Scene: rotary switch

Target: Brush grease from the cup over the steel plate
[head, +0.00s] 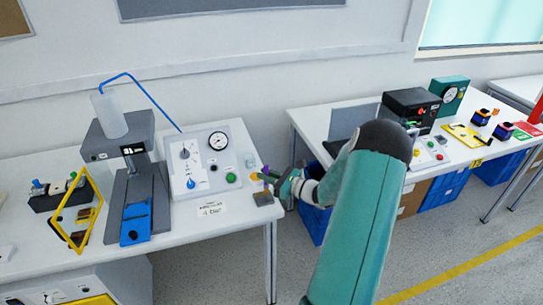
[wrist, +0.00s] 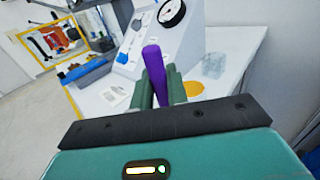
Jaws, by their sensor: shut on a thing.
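My gripper (wrist: 160,88) is shut on an upright purple handle (wrist: 154,70), which stands up between its fingers in the wrist view. The handle's lower end is hidden, so I cannot see any bristles. In the head view my gripper (head: 272,176) is over the right end of the left table. A yellow-orange round patch (wrist: 193,88), perhaps the grease cup's top, lies just right of the fingers in the wrist view. A grey, flat, mottled piece (wrist: 214,65) lies beyond it; I cannot tell if it is the steel plate. A dark grey square block (head: 263,198) sits at the table's corner below my gripper.
A control panel with a gauge (head: 201,160) stands left of my gripper. A press-like stand with a blue pad (head: 136,222) is further left. A second table (head: 330,122) carries a dark box (head: 411,107). A gap separates the tables.

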